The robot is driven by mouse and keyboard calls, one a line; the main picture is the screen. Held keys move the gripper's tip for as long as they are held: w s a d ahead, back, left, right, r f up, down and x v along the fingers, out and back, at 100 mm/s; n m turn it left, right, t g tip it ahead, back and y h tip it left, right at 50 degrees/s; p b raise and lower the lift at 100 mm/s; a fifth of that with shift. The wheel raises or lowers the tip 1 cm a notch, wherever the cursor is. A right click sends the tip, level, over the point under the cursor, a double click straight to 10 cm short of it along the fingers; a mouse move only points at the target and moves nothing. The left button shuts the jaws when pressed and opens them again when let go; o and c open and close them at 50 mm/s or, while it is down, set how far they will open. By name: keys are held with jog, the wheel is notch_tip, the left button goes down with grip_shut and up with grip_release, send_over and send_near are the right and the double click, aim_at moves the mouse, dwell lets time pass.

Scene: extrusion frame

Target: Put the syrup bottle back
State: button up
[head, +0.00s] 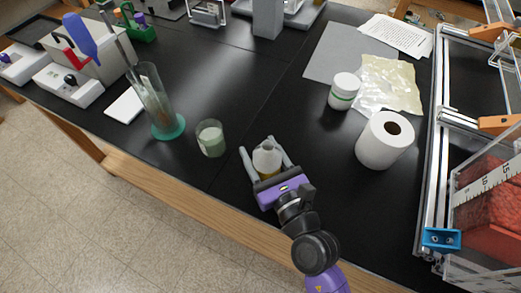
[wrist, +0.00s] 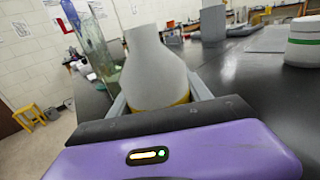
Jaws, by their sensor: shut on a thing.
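The syrup bottle (head: 267,158) is a small bottle with a pale, whitish upper part and an amber-yellow lower part. It is between the fingers of my gripper (head: 264,157), near the front edge of the black bench. In the wrist view the bottle (wrist: 155,65) rises close behind the purple gripper body, with a grey finger on each side and a yellow band low down. My gripper is shut on it. The bottle looks about upright. Its base is hidden, so I cannot tell whether it touches the bench.
A glass of greenish liquid (head: 211,138) and a tall cylinder with a green base (head: 158,105) stand to the left. A white jar (head: 344,91) and paper roll (head: 384,140) stand to the right, before the metal frame (head: 438,150). The bench middle (head: 255,95) is clear.

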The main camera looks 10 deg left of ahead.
aim_at(273, 175)
jog(key=o, duration=1.5)
jog(key=shift+r, duration=0.1)
jog(key=b+v, duration=0.2)
jog(key=v, duration=0.9)
jog(key=shift+s+d, duration=0.1)
jog(key=shift+s, duration=0.05)
jog(key=shift+s+d, duration=0.25)
jog(key=shift+s, duration=0.05)
